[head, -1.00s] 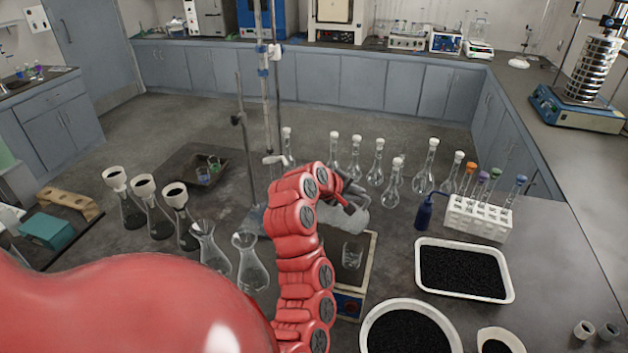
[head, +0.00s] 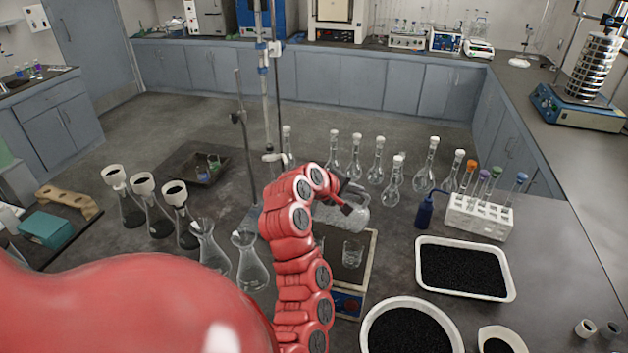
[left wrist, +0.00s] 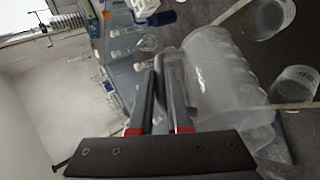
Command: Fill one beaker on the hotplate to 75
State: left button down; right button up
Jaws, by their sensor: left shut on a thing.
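My left gripper (head: 348,205) is shut on the handle of a clear jug (head: 356,218) and holds it tilted above the hotplate (head: 347,303). The jug also shows in the left wrist view (left wrist: 222,80), beside the gripper's fingers (left wrist: 165,78). One clear beaker (head: 353,254) stands upright on the hotplate below the jug. A second beaker (head: 319,244) stands to its left, partly hidden by my arm. Two beakers show in the left wrist view, one high (left wrist: 272,16) and one nearer (left wrist: 297,84). I cannot make out any liquid level. My right gripper is out of view.
Several stoppered flasks (head: 393,183) stand behind the hotplate. A blue wash bottle (head: 424,212) and a white tube rack (head: 478,217) are to the right. Trays of black grains (head: 508,298) lie at the right front. Open conical flasks (head: 251,272) stand to the left.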

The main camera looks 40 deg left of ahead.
aim_at(366, 197)
pick_arm(q)
jog(key=shift+s+a+f+t+b, duration=0.2)
jog(key=shift+s+f+t+b, duration=0.15)
jog(key=shift+b, duration=0.3)
dwell(2.2)
jog(key=shift+w+d+r+p, duration=0.1)
jog(key=shift+w+r+p, duration=0.1)
jog(key=shift+r+p, duration=0.15)
jog(key=p, duration=0.1)
jog(key=r+p, duration=0.1)
jog(key=w+r+g+p, duration=0.1)
jog(key=shift+d, duration=0.3)
jog(key=w+g+y, duration=0.1)
jog(key=w+d+f+m+g, duration=0.1)
jog(key=g, duration=0.1)
jog(key=shift+d+f+y+p, duration=0.2)
jog(key=shift+f+y+p, duration=0.05)
jog(key=shift+y+p, duration=0.15)
jog(key=shift+w+f, duration=0.15)
jog(key=shift+f, duration=0.05)
jog(key=w+d+f+m+g+y+b, duration=0.1)
jog(key=w+d+f+g+y+b, duration=0.2)
jog(key=w+f+g+b, duration=0.2)
jog(key=shift+g+b, duration=0.35)
jog(key=shift+b, duration=0.3)
jog(key=shift+d+f, duration=0.1)
jog(key=shift+d, duration=0.05)
